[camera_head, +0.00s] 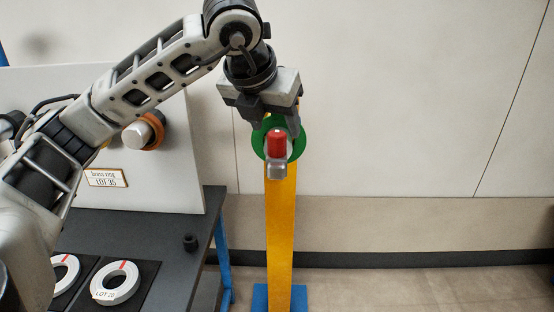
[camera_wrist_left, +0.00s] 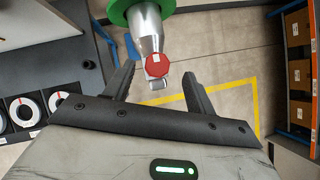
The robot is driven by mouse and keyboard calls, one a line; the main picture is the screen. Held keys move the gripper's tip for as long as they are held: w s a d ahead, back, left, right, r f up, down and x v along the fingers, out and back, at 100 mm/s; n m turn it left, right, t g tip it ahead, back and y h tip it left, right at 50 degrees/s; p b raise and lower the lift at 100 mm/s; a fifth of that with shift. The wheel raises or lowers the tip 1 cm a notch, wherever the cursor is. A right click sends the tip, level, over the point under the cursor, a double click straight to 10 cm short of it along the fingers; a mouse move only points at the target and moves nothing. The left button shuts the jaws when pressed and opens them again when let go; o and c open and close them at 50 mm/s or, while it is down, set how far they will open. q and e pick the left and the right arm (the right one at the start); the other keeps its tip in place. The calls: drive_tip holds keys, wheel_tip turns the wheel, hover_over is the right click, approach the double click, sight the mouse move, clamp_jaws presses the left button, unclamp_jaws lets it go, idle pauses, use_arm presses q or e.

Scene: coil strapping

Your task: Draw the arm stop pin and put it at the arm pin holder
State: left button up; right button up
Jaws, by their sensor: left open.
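A red-capped part (camera_head: 277,143), which looks like the arm stop pin, sits at a green disc (camera_head: 257,146) on top of a yellow post (camera_head: 280,230). Below the red cap is a grey metal piece (camera_head: 277,170). My left gripper (camera_head: 276,125) is open and comes down from above with its fingers on either side of the red cap. In the left wrist view the red cap (camera_wrist_left: 157,65) shows between the open fingers (camera_wrist_left: 159,73), apart from both. The arm pin holder cannot be told for sure; a small black piece (camera_head: 190,243) stands on the dark table. My right gripper is not in view.
The dark table (camera_head: 205,265) at left bears white rings (camera_head: 116,283) on black pads. A pale panel (camera_head: 170,178) with a brass ring (camera_head: 154,131) and a label stands behind. The post's blue base (camera_head: 262,297) is on the floor. Right of the post is clear.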

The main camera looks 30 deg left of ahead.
sight(277, 133)
use_arm(q)
drive_tip(key=x, duration=0.4)
drive_tip(key=shift+a+f+p, duration=0.2)
drive_tip(key=shift+a+p, duration=0.05)
drive_tip(key=shift+p, duration=0.1)
clamp_jaws()
drive_tip(key=shift+r, duration=0.15)
drive_tip(key=shift+r, duration=0.5)
drive_tip(key=s+a+r, duration=0.1)
drive_tip(key=s+r, duration=1)
drive_tip(key=s, duration=0.3)
drive_tip(key=shift+a+r, duration=0.4)
